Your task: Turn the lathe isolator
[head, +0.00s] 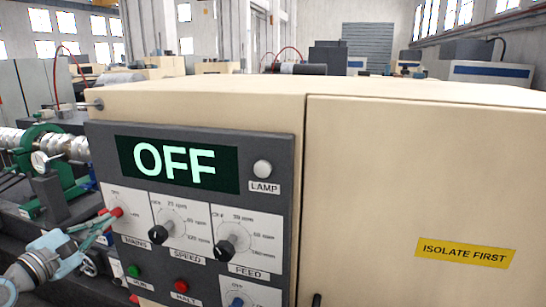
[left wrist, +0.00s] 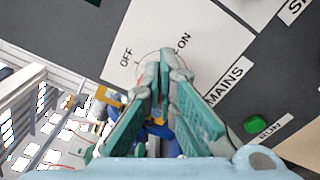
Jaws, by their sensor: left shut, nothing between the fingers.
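The MAINS switch, the likely isolator, is at the left edge of the lathe's dark control panel (head: 268,205) in the head view. Its small red knob (head: 117,211) shows at my left gripper's tips. My left gripper (head: 109,217) is shut, with its tips in front of the MAINS dial. In the left wrist view the shut fingers (left wrist: 168,60) cover the dial's middle, between the OFF and ON marks on the white MAINS plate (left wrist: 190,25). The knob is mostly hidden there, and I cannot tell its angle or whether the fingers touch it. The display (head: 178,163) reads OFF.
The SPEED knob (head: 158,234) and FEED knob (head: 225,250) sit right of MAINS. A green RUN button (head: 133,270) and red HALT button (head: 181,286) are below. A grey lamp (head: 262,169) is beside the display. A beige cabinet door with a yellow "ISOLATE FIRST" label (head: 465,253) stands right.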

